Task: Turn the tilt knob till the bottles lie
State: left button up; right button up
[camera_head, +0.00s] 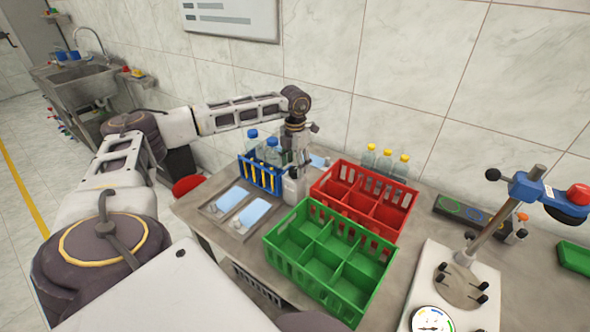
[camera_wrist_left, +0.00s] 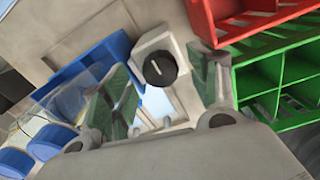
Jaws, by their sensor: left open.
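The tilt knob (camera_wrist_left: 160,68) is round and black with a white pointer line, set on a pale block, in the left wrist view. My left gripper (camera_wrist_left: 160,90) is open, with one finger on each side of the knob in that view; I cannot tell whether they touch it. In the head view my left gripper (camera_head: 294,186) points down beside the blue crate (camera_head: 262,178), and the knob is hidden there. Clear bottles with blue caps (camera_head: 271,150) stand roughly upright in the blue crate. The right gripper is out of view.
A green crate (camera_head: 328,262) and a red crate (camera_head: 366,197) stand close to the right of my left gripper. Yellow-capped bottles (camera_head: 386,161) stand behind the red crate. A stand with a blue head (camera_head: 534,190) is at the right. Blue-white plates (camera_head: 240,208) lie in front of the blue crate.

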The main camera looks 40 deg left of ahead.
pick_arm(q)
notch_tip(320, 180, down, 2)
jog(key=shift+f, duration=0.25)
jog(key=shift+c, duration=0.4)
jog(key=c, duration=0.9)
jog(key=shift+c, duration=0.2)
